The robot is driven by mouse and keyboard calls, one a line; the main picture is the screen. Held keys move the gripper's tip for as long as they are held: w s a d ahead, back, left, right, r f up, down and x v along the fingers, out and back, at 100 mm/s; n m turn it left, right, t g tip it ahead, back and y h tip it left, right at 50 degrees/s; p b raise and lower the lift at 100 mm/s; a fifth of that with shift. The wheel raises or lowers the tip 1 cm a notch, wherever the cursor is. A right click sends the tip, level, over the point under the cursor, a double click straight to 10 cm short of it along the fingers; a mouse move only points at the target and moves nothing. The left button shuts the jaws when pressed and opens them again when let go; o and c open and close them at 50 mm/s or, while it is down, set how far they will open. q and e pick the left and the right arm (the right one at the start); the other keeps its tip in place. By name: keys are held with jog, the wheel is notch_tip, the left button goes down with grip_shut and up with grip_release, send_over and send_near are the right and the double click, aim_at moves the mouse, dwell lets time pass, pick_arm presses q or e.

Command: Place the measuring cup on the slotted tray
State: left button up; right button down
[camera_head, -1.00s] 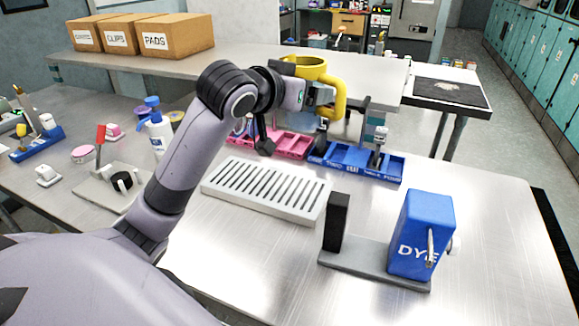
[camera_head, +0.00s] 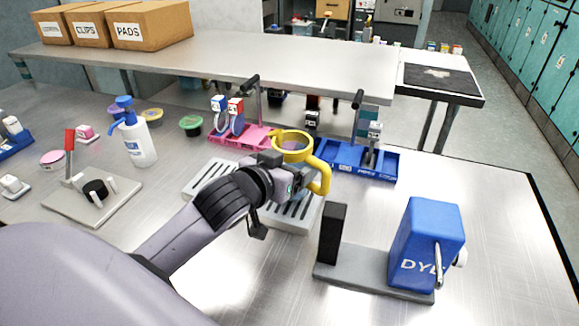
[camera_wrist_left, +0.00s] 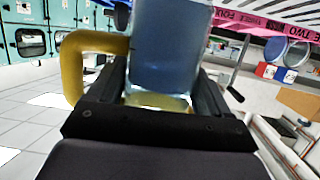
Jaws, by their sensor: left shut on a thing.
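The measuring cup has a yellow rim (camera_head: 292,140) and a yellow handle on its right. In the left wrist view its clear bluish body (camera_wrist_left: 165,50) stands between the fingers, with the yellow handle (camera_wrist_left: 75,65) at left. My left gripper (camera_head: 294,177) is shut on the cup and holds it roughly upright over the slotted tray (camera_head: 204,177). The tray is white with dark slots, and my arm and gripper hide its middle. I cannot tell whether the cup's base is clear of the tray. My right gripper is not in view.
Behind the tray stand a pink rack (camera_head: 236,137) and a blue rack (camera_head: 345,162). The blue dye dispenser (camera_head: 425,240) with its grey base is at front right. A soap bottle (camera_head: 138,143) and a plate with a red lever (camera_head: 100,205) are at left.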

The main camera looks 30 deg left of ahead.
pick_arm(q)
jog(key=shift+f, duration=0.85)
jog(key=shift+f, duration=0.15)
jog(key=o, duration=1.1)
